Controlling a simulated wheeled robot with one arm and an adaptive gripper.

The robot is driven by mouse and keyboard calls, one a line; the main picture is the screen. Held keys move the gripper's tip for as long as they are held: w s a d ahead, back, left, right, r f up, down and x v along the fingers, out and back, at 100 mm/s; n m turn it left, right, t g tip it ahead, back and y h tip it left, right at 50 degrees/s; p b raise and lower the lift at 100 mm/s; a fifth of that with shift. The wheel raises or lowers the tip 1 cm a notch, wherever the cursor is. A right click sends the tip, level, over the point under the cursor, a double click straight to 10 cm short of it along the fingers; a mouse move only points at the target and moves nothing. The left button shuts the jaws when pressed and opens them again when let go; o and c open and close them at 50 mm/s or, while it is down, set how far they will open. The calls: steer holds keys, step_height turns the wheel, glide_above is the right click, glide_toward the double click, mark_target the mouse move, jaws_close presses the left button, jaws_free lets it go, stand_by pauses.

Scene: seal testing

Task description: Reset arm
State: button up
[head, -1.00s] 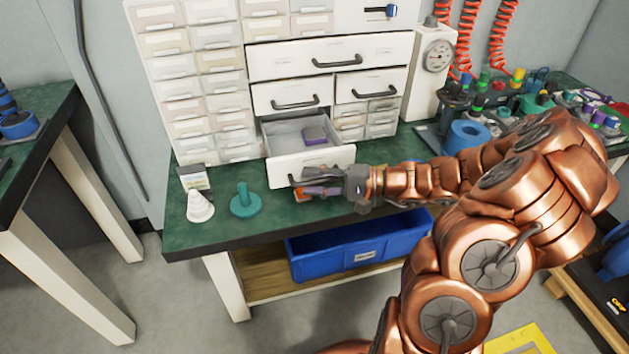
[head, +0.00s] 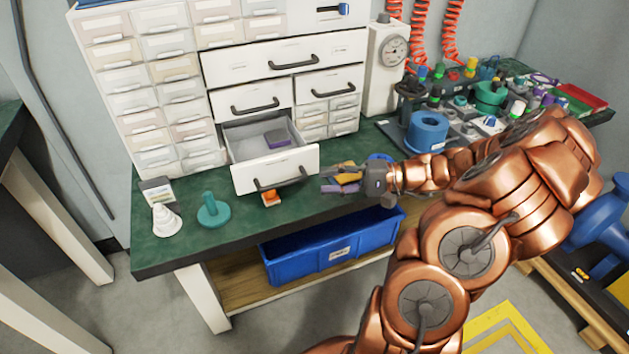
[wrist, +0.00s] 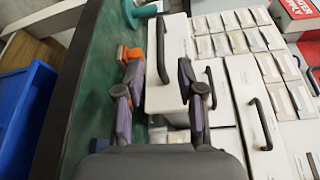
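My gripper (head: 330,180) is just right of an open white drawer (head: 275,174), clear of its handle (head: 280,181). In the wrist view my gripper (wrist: 158,72) has its two purple-grey fingers spread with nothing held between them, and the drawer's front and handle (wrist: 161,50) lie beyond them. The drawer is pulled out of the cabinet, with a purple block (head: 277,138) inside. My copper arm stretches in from the right over the bench.
A small orange piece (head: 270,198), a teal peg on a disc (head: 212,210) and a white cone (head: 165,220) stand on the green bench (head: 180,250). A blue bin (head: 330,250) is below.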

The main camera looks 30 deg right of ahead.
steer(key=shift+s+d, duration=0.2)
steer(key=shift+d, duration=0.05)
stand_by(0.4)
steer(key=s+a+r+n+g+h+p, duration=0.25)
steer(key=s+a+r+g+p, duration=0.25)
steer(key=a+r+p, duration=0.4)
steer(key=s+a+r+n+g+h+p, duration=0.2)
steer(key=s+a+r+n+g+p, duration=0.3)
steer(key=a, duration=0.6)
steer(key=s+d+r+h+p, duration=0.3)
steer(key=s+r+h+p, duration=0.7)
steer(key=s+r+p, duration=0.2)
step_height(320, 180, up, 3)
steer(key=shift+s+d+f+n+g+p, duration=0.1)
steer(key=shift+s+d+n+g+p, duration=0.3)
steer(key=shift+p, duration=0.35)
